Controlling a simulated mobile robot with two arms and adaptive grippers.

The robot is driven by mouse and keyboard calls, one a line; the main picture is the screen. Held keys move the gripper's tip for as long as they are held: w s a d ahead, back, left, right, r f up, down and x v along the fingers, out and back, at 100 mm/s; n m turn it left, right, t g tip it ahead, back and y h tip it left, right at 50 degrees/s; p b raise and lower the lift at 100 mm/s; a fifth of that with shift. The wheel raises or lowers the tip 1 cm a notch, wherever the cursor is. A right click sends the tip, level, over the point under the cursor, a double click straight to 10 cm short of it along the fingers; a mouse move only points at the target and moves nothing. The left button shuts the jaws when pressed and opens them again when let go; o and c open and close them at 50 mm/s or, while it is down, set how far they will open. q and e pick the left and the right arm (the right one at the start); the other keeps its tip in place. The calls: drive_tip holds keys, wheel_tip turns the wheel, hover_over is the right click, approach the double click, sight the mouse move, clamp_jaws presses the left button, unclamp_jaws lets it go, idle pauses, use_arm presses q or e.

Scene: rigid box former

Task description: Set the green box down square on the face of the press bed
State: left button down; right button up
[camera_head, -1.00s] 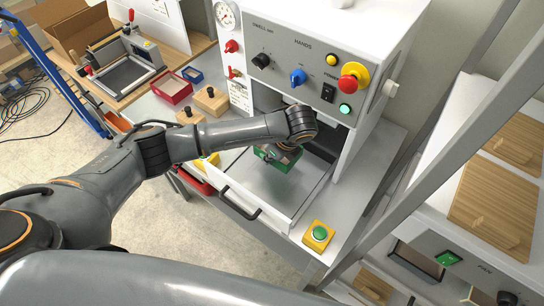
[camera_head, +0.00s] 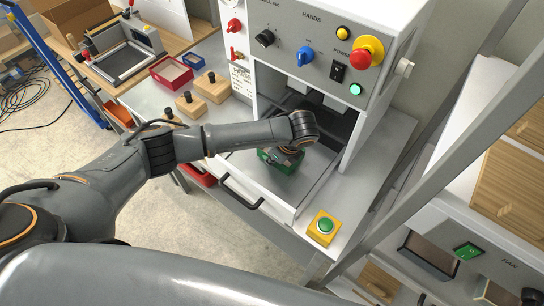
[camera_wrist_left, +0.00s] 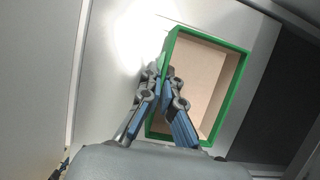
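The green box (camera_head: 278,163) is an open-topped tray with green walls and a pale inside. In the head view it is under my left wrist, over the pale press bed (camera_head: 245,172), and partly hidden by the arm. In the left wrist view my left gripper (camera_wrist_left: 162,78) straddles the left wall of the green box (camera_wrist_left: 240,75), one finger outside and one inside, closed on it. The box looks turned a little relative to the bed's edges. I cannot tell whether its underside touches the bed. My right gripper is not in view.
The press housing (camera_head: 320,50) with knobs and a red stop button (camera_head: 366,52) stands behind the bed. A black handle (camera_head: 240,190) is at the bed's front, with a green push button (camera_head: 325,226) to its right. Wooden blocks (camera_head: 212,88) and a red tray (camera_head: 171,72) lie left.

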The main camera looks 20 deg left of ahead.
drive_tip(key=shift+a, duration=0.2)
use_arm(q)
drive_tip(key=shift+f, duration=0.1)
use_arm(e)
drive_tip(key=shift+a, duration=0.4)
use_arm(q)
drive_tip(key=shift+f+b, duration=0.35)
drive_tip(key=shift+f, duration=0.3)
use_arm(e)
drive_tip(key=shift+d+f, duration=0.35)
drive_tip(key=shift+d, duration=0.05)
use_arm(q)
drive_tip(key=c, duration=2)
unclamp_jaws()
drive_tip(key=shift+c, duration=0.2)
drive_tip(key=o, duration=0.6)
drive_tip(key=v, duration=1.2)
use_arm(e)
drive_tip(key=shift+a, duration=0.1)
use_arm(q)
drive_tip(key=shift+s, duration=0.1)
